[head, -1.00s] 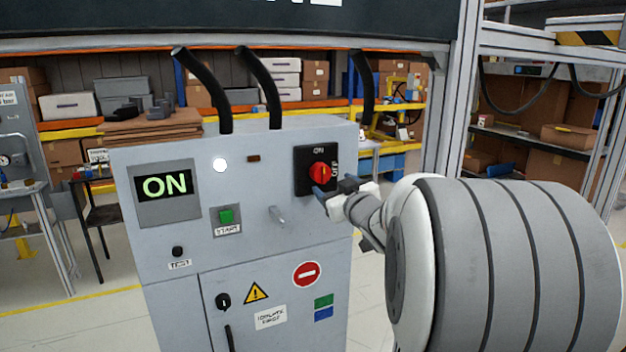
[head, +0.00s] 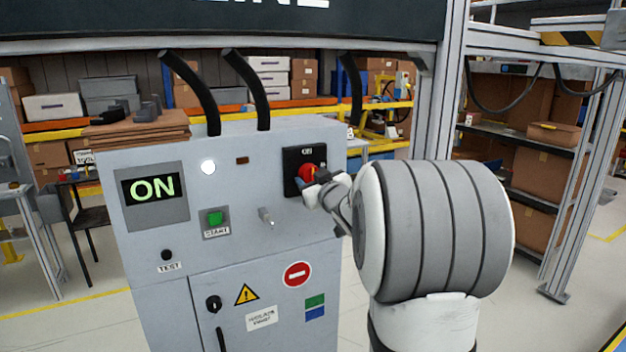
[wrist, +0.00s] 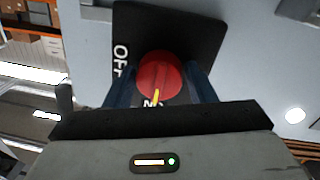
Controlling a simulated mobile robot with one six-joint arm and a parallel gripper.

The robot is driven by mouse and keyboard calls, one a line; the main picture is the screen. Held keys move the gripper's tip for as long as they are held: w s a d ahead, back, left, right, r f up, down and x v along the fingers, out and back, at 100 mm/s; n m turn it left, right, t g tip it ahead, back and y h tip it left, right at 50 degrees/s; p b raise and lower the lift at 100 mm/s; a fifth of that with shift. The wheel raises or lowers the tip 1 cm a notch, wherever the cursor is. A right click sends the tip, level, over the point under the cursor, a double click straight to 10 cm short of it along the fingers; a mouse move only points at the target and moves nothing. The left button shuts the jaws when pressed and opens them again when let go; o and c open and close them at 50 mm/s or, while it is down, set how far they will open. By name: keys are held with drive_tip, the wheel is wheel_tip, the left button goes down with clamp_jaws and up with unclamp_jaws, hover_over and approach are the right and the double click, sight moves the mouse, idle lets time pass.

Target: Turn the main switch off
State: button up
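The main switch is a red round knob (head: 308,174) on a black plate (head: 291,187) at the upper right of the grey cabinet front. In the wrist view the knob (wrist: 158,75) has a yellow mark pointing down to the partly hidden ON label; OFF stands to its left. My gripper (head: 312,184) is at the knob in the head view. In the wrist view its two blue fingers (wrist: 160,82) stand either side of the knob, seemingly open around it; contact is not clear. The display (head: 153,187) reads ON in green.
A small silver handle (head: 265,217) sticks out left of and below the switch. A green START button (head: 215,218) and a black TEST knob (head: 166,255) are further left. A lit white lamp (head: 208,167) is above. Black cables rise from the cabinet top.

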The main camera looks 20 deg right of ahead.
drive_tip(key=c, duration=0.6)
drive_tip(key=shift+r+m+p, duration=0.1)
drive_tip(key=shift+m+p, duration=0.2)
drive_tip(key=shift+p, duration=0.05)
drive_tip(key=m+p, duration=0.2)
drive_tip(key=shift+r+m+p, duration=0.15)
drive_tip(key=shift+m+p, duration=0.15)
drive_tip(key=shift+m, duration=0.1)
drive_tip(key=m+p, duration=0.3)
drive_tip(key=m, duration=0.1)
drive_tip(key=shift+a+g+p, duration=0.1)
drive_tip(key=shift+g+p, duration=0.2)
drive_tip(key=shift+p, duration=0.05)
drive_tip(key=m+p, duration=0.4)
drive_tip(key=m, duration=0.1)
drive_tip(key=shift+r+y, duration=0.1)
drive_tip(key=shift+y, duration=0.2)
drive_tip(key=shift+m+y+p, duration=0.3)
drive_tip(key=shift+m+p, duration=1.4)
drive_tip(key=shift+m, duration=0.6)
